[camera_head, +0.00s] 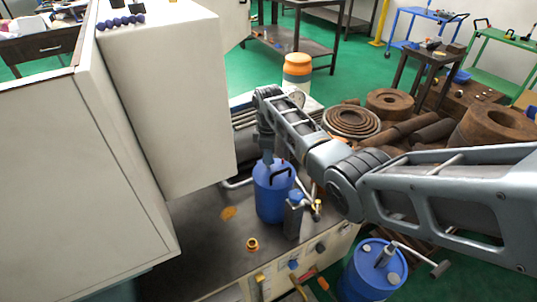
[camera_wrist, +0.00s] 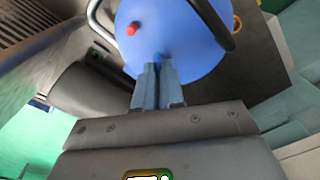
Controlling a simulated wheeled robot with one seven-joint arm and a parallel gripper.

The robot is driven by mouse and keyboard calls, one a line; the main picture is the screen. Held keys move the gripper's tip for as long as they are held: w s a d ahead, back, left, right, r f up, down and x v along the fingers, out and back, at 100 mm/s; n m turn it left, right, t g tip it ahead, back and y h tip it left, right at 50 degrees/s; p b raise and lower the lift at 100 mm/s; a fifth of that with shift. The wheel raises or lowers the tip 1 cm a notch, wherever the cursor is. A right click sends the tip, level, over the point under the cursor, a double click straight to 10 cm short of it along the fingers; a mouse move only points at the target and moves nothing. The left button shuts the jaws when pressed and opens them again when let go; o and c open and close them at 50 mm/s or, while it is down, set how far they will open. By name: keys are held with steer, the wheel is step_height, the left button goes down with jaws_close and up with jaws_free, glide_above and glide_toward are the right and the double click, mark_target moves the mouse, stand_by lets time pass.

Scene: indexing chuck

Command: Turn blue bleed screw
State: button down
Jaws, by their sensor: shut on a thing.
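The blue canister (camera_head: 270,200) stands upright on the dark bench top, with a black handle on its top. In the wrist view the round blue top (camera_wrist: 185,35) fills the upper middle, with a black curved handle (camera_wrist: 213,22) and a small red knob (camera_wrist: 131,28). The blue bleed screw (camera_wrist: 158,57) sits near the edge of that top. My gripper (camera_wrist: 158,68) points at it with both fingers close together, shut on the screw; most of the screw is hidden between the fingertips. In the head view my gripper (camera_head: 267,156) comes down onto the canister's top from above.
A white cabinet (camera_head: 165,110) rises close to the left of the canister. A small blue-and-grey device (camera_head: 293,215) stands just right of it. A yellow ring (camera_head: 252,244) lies on the bench top (camera_head: 205,235). A blue drum (camera_head: 372,270) stands at lower right.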

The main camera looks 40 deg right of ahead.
steer(key=shift+n, duration=1)
steer(key=c, duration=1.2)
jaws_free()
steer(key=shift+c, duration=0.2)
steer(key=shift+r, duration=3.95)
